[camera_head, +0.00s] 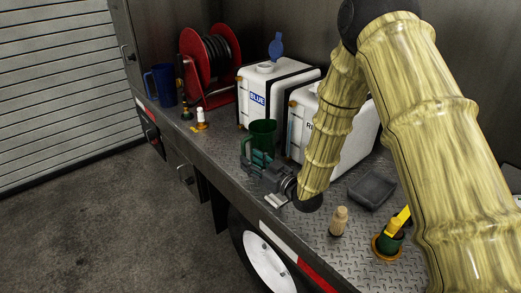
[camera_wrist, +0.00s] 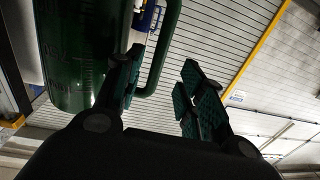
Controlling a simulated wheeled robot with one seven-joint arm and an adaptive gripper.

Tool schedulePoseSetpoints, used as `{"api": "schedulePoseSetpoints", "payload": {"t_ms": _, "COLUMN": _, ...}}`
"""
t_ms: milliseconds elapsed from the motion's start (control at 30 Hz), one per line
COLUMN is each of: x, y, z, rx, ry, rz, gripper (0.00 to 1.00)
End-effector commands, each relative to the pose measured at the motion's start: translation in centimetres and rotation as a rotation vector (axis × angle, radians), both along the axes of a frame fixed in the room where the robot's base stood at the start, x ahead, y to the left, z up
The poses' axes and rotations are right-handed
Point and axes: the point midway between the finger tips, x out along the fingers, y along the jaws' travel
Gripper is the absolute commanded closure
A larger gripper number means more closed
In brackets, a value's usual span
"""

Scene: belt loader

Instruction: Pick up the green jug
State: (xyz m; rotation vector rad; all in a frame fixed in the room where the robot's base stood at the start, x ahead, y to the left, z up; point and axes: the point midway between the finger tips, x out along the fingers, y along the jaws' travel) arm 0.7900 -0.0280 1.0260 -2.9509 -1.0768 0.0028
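The green jug (camera_head: 263,133) stands upright on the metal deck, in front of the white tanks. My gripper (camera_head: 258,166) is low at the jug's near side, and its fingers cover the jug's lower part in the head view. In the wrist view the green jug (camera_wrist: 75,50) fills the left side. Its handle (camera_wrist: 166,45) reaches into the gap between the fingers of my open gripper (camera_wrist: 160,78). The left finger overlaps the space between jug body and handle. The right finger is apart from the handle. Whether the left finger touches the jug cannot be told.
A white tank labelled BLUE (camera_head: 258,100) and a second white tank (camera_head: 350,140) stand behind. A blue jug (camera_head: 161,86) and a red hose reel (camera_head: 195,68) are at the left. A dark tray (camera_head: 372,190) and a tan bottle (camera_head: 339,221) are at the right.

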Motion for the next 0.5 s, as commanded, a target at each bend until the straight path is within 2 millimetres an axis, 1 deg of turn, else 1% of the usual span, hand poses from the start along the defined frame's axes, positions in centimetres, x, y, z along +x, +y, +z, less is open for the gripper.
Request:
{"api": "schedulePoseSetpoints", "payload": {"t_ms": 167, "x": 0.9, "y": 0.5, "z": 0.2, "rx": 0.001, "ry": -0.001, "rz": 0.000, "gripper": 0.61}}
{"api": "schedulePoseSetpoints", "payload": {"t_ms": 400, "x": 3.2, "y": 2.1, "z": 0.0, "rx": -0.001, "ry": -0.001, "rz": -0.002, "gripper": 0.61}}
{"api": "schedulePoseSetpoints", "payload": {"t_ms": 500, "x": 3.9, "y": 2.6, "z": -0.1, "rx": -0.001, "ry": -0.001, "rz": -0.002, "gripper": 0.61}}
